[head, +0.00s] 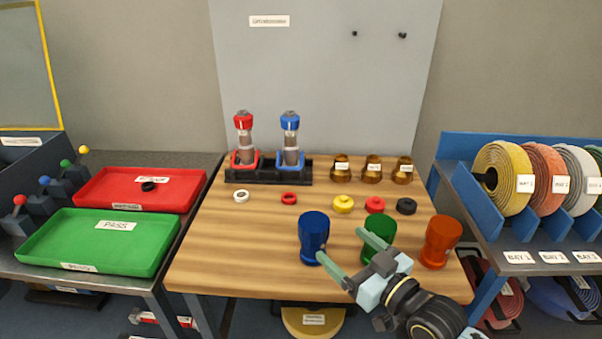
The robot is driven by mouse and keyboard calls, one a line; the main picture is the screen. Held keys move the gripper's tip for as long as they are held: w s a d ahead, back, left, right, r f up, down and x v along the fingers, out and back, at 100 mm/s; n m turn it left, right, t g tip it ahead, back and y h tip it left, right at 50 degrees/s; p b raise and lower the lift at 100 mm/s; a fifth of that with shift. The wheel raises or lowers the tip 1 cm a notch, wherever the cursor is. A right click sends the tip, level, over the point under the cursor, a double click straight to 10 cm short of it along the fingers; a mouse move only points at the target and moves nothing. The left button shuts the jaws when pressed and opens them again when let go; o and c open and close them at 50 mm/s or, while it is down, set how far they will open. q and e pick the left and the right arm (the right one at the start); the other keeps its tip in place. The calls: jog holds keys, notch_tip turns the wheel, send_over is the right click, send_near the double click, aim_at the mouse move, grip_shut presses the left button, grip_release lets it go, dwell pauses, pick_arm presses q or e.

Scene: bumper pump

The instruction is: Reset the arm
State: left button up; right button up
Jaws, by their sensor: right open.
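My right gripper (342,247) is open over the front of the wooden table (240,265). One finger is in front of the green cup-shaped piece (381,232), and the other is near the base of the blue one (313,230). Nothing shows between the fingers, and I cannot tell whether they touch either piece. The gripper and wrist hide the green piece's lower part. An orange piece (442,242) stands to the right. My left gripper is not in view.
Red-topped (244,135) and blue-topped (290,135) pumps stand in a black rack at the back. Brass fittings (372,170) and coloured rings (343,204) lie on the table. Red (105,190) and green (70,245) trays are left; a hose rack (470,205) is right. The table's front left is clear.

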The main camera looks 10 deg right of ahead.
jog(key=s+d+f+m+g+h, duration=0.1)
jog(key=s+f+g+h, duration=0.1)
jog(key=s+f+g, duration=0.35)
jog(key=s+d+f+m+g+h, duration=0.1)
jog(key=s+f+g+h, duration=0.2)
jog(key=s, duration=0.6)
jog(key=s+d+f+m+g+h, duration=0.1)
jog(key=s+f+g+h, duration=0.1)
jog(key=s+f+g, duration=0.4)
jog(key=s+f, duration=0.2)
jog(key=f, duration=1)
jog(key=s+f, duration=0.2)
jog(key=f, duration=0.9)
jog(key=s+d+f, duration=0.3)
jog(key=s+f, duration=1.2)
jog(key=shift+s+g+h, duration=0.15)
jog(key=shift+g+h, duration=0.15)
jog(key=shift+g, duration=0.15)
jog(key=shift+f, duration=0.1)
